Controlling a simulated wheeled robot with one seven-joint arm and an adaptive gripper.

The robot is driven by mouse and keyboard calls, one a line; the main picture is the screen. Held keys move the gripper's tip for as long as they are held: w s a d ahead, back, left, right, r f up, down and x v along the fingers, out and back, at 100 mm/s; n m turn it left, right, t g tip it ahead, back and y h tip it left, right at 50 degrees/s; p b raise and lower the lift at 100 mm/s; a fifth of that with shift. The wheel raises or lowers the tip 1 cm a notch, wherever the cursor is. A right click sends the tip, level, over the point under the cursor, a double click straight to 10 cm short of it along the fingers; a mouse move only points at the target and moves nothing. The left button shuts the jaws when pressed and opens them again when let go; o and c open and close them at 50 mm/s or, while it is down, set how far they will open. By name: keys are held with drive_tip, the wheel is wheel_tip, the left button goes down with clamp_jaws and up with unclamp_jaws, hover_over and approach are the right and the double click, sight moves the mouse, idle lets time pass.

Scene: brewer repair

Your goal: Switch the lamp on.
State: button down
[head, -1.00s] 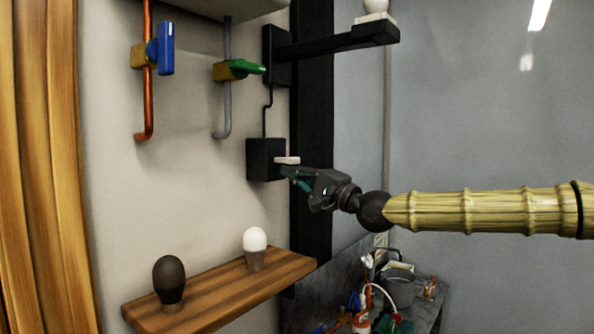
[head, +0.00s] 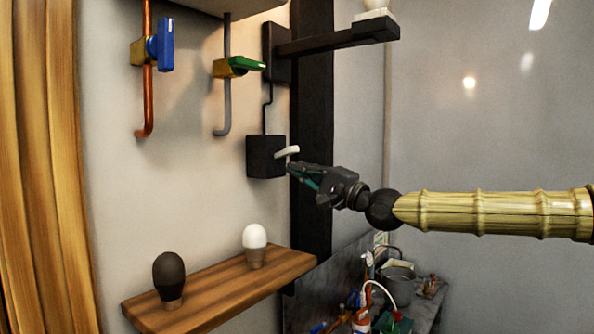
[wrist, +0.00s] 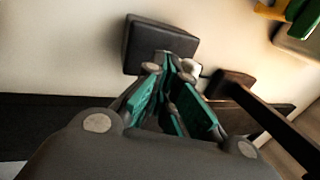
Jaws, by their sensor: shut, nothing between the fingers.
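The black switch box (head: 263,158) is on the wall below the lamp arm, with a white lever (head: 287,152) that tilts upward to the right. The lamp's black arm (head: 340,40) reaches right from its wall plate, with a white bulb (head: 374,12) at its end, cut off by the top edge. The wall and room are lit warmly. My gripper (head: 292,170) is shut and empty, just right of and below the lever; a small gap seems to separate them. In the wrist view the switch box (wrist: 160,45) is ahead of the fingertips, and the lever (wrist: 190,67) is partly hidden behind them.
A blue-handled valve (head: 165,45) and a green-handled valve (head: 240,66) sit on pipes at upper left. A wooden shelf (head: 225,290) below holds a white bulb (head: 254,237) and a dark bulb (head: 169,275). A cluttered bench (head: 425,305) stands at lower right.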

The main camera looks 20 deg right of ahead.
drive_tip(key=s+d+b, duration=0.1)
drive_tip(key=s+d, duration=0.4)
drive_tip(key=s, duration=0.1)
drive_tip(key=shift+s+f, duration=0.2)
idle(0.7)
